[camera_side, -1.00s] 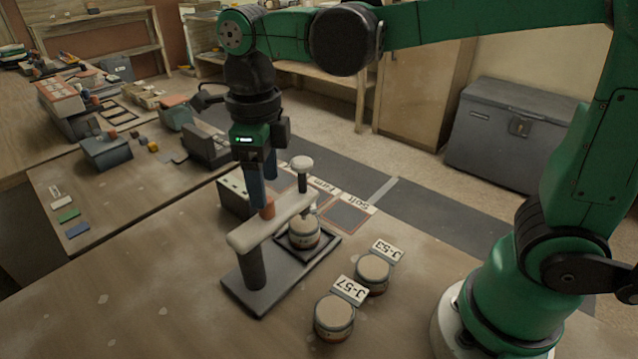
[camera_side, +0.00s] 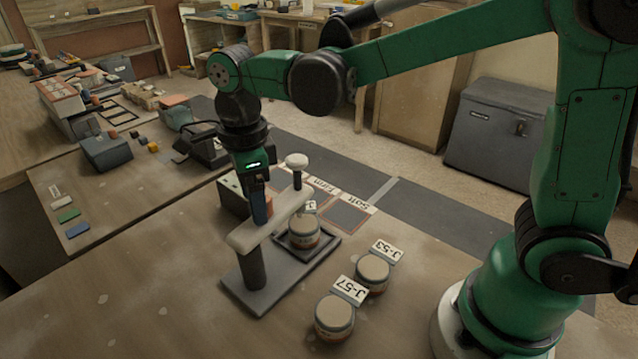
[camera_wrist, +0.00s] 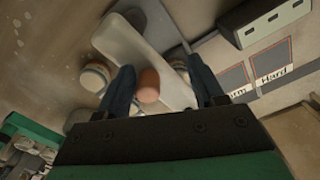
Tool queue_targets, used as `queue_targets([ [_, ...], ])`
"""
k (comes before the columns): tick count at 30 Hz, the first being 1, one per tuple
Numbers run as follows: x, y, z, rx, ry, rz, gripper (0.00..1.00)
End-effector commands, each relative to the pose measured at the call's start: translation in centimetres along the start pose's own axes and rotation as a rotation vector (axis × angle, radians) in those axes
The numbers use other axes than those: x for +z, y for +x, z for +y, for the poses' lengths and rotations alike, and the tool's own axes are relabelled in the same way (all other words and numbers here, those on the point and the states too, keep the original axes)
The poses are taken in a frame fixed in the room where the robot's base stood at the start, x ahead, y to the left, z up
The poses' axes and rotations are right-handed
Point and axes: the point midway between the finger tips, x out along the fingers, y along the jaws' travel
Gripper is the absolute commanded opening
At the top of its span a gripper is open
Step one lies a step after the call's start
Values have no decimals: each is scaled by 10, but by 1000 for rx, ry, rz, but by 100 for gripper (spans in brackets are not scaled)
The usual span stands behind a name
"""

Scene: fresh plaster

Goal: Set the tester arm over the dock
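The tester arm is a cream bar (camera_side: 247,237) on a dark post (camera_side: 252,268), with a dark plunger topped by a pale knob (camera_side: 297,160) at its far end. A jar (camera_side: 304,234) stands in the dark square dock (camera_side: 328,243) on the tester base, beside and partly behind the bar. An orange peg (camera_wrist: 149,86) rises from the bar in the wrist view; my fingers hide it in the side view. My gripper (camera_side: 260,208) is down at the bar; in the wrist view its fingers (camera_wrist: 163,88) stand apart on either side of the peg, with a clear gap at right.
Two jars labelled J-57 (camera_side: 334,315) and J-53 (camera_side: 372,272) stand in front on the table. Marked squares, including Soft (camera_side: 345,214), lie behind the tester. A grey box (camera_side: 234,192) stands behind the bar. The table's left front is clear.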

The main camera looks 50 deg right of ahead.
Motion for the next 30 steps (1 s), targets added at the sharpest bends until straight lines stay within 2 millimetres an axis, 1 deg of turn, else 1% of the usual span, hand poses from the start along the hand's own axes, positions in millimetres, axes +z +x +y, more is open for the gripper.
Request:
queue_targets([
  [6,0,-2,0,-1,2,0,60],
  [8,0,-6,0,-1,2,0,60],
  [10,0,-16,0,-1,3,0,60],
  [14,0,-47,0,-1,3,0,60],
  [21,0,-110,0,0,3,0,60],
  [26,-3,-107,3,0,-400,0,60],
  [29,-4,-107,5,0,-681,0,60],
  [30,-5,-107,6,0,-804,0,60],
])
